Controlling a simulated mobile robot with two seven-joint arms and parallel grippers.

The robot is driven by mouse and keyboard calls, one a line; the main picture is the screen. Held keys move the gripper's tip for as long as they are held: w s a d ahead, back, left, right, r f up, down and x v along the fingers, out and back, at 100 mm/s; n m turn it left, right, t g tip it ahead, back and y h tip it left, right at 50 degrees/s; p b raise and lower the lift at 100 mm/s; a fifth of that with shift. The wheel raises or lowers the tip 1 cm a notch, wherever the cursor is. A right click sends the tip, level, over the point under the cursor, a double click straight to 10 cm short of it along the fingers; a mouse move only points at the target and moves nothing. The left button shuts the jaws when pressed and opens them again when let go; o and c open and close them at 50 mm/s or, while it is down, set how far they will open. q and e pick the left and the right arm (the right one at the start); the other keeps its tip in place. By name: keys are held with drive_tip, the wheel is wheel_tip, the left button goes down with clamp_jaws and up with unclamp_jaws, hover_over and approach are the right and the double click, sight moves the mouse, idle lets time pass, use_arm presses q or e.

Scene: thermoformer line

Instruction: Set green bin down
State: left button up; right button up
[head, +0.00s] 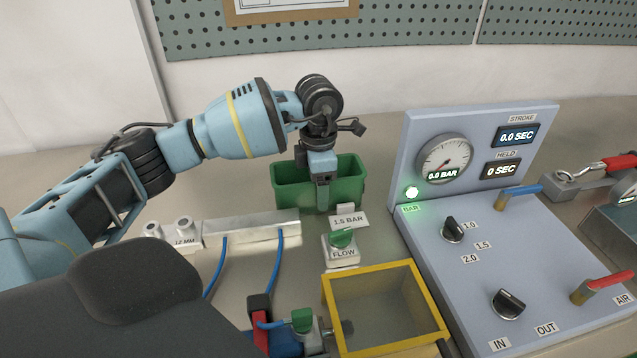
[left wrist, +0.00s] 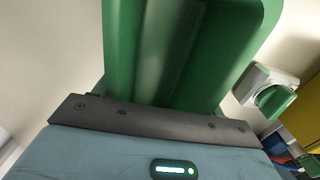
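The green bin (head: 345,187) stands upright at the back middle of the bench in the head view, just behind the 1.5 BAR sign. My left gripper (head: 322,196) points down at its near wall, with one finger in front of that wall, and looks shut on it. The other finger is hidden. In the left wrist view the green bin (left wrist: 185,50) fills the space right beyond my gripper's palm. I cannot tell whether the bin's base touches the bench; its underside is hidden. My right gripper is not in view.
The 1.5 BAR sign (head: 348,219) and the FLOW valve (head: 341,247) stand close in front of the bin. A metal manifold (head: 250,230) with blue hoses lies to the left. A yellow-framed box (head: 385,305) is nearer, and the gauge panel (head: 490,170) is to the right.

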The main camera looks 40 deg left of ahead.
use_arm(q)
drive_tip(key=o, duration=0.4)
wheel_tip(320, 180, up, 12)
drive_tip(key=shift+r, duration=0.2)
drive_tip(key=shift+o, duration=0.4)
